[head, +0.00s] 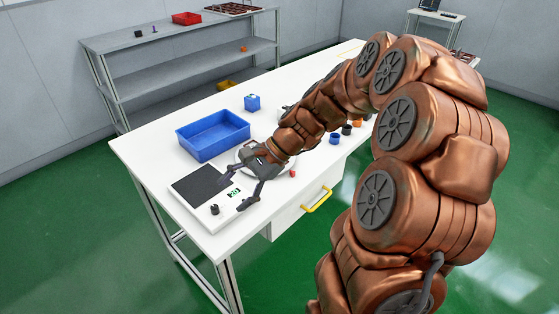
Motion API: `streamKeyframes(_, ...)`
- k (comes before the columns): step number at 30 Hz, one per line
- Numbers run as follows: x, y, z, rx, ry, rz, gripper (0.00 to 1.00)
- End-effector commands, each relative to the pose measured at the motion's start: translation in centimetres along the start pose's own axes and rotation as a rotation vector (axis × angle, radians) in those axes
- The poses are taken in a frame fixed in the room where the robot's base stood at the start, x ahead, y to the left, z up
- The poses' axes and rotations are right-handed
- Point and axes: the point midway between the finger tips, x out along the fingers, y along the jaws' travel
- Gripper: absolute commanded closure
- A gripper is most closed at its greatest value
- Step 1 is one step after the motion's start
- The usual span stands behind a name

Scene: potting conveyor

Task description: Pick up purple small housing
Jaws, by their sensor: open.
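A small dark part (214,210) stands on the white plate at the table's near left end. Its exact colour is hard to tell. My gripper (235,194) is open over that plate, with its two fingers spread, up and to the right of the dark part.
A black pad (200,184) lies beside the gripper. A blue bin (213,137) and a blue block (252,103) stand behind. A small red part (293,173), a blue part (334,138) and orange and black parts sit near the front edge. A grey shelf (180,46) stands behind.

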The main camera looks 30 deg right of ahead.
Motion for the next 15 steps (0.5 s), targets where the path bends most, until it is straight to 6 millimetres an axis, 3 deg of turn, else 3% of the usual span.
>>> streamKeyframes(3, -1.9, -2.0, -4.5, 0.187, -0.036, -0.135, 0.3)
streamKeyframes(8, -5.4, -3.8, -11.1, 0.435, -0.083, -0.324, 0.3)
streamKeyframes(15, -10.6, -3.1, -20.5, 0.744, -0.146, -0.563, 0.3)
